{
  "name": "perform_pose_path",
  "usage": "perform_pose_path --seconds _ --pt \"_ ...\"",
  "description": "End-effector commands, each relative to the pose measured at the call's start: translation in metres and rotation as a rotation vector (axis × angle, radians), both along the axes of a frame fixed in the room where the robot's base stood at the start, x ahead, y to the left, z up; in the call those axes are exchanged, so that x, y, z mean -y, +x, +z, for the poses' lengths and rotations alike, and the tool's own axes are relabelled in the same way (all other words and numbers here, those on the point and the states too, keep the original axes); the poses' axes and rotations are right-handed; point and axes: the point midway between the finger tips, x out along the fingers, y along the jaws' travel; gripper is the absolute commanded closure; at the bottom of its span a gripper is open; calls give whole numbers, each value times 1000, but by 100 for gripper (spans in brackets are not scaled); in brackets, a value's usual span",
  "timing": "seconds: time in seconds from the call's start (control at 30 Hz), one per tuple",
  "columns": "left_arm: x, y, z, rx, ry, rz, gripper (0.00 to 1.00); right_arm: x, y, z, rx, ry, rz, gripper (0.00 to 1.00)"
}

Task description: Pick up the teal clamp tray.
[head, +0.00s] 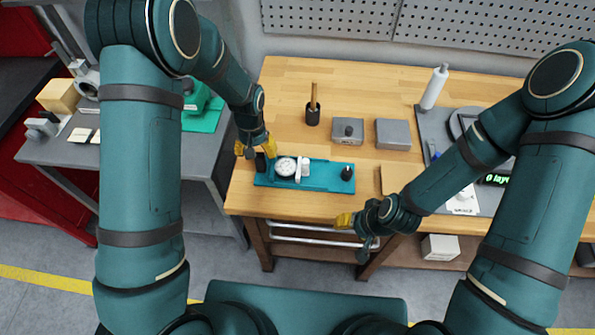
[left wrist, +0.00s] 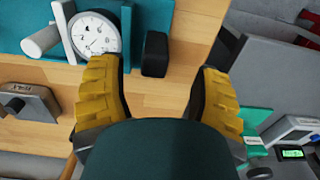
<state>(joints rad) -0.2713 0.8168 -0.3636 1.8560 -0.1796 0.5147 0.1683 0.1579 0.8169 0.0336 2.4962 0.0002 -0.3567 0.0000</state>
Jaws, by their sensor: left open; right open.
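The teal clamp tray (head: 322,180) lies flat on the wooden bench near its front left. It carries a round white dial gauge (head: 286,167) and a white cylindrical part (head: 304,167). A black knob (head: 347,173) stands at its right end and another black grip (head: 261,162) at its left end. My left gripper (head: 255,150) is open over the left end. In the left wrist view, the black grip (left wrist: 155,54) shows between the spread yellow fingers, nearer the left one; contact cannot be told. My right gripper (head: 356,235) is open and empty in front of the bench edge.
Behind the tray stand a dark cup with a wooden-handled tool (head: 313,112) and two grey boxes (head: 393,134). A tan board (head: 402,179) lies right of the tray. A grey side table (head: 60,153) with other parts stands at the left.

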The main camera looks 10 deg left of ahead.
Motion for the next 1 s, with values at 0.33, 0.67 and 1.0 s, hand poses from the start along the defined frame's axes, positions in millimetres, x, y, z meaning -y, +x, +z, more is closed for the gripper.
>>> perform_pose_path --seconds 0.33,0.67,1.0 --pt "6 2 -43 -2 0 0 36 0 0 0 0 0 0 48" --pt "6 3 -45 0 -1 0 51 0 0 0 0 0 0 48" --pt "5 2 -45 -1 0 0 100 0 0 0 0 0 0 48"
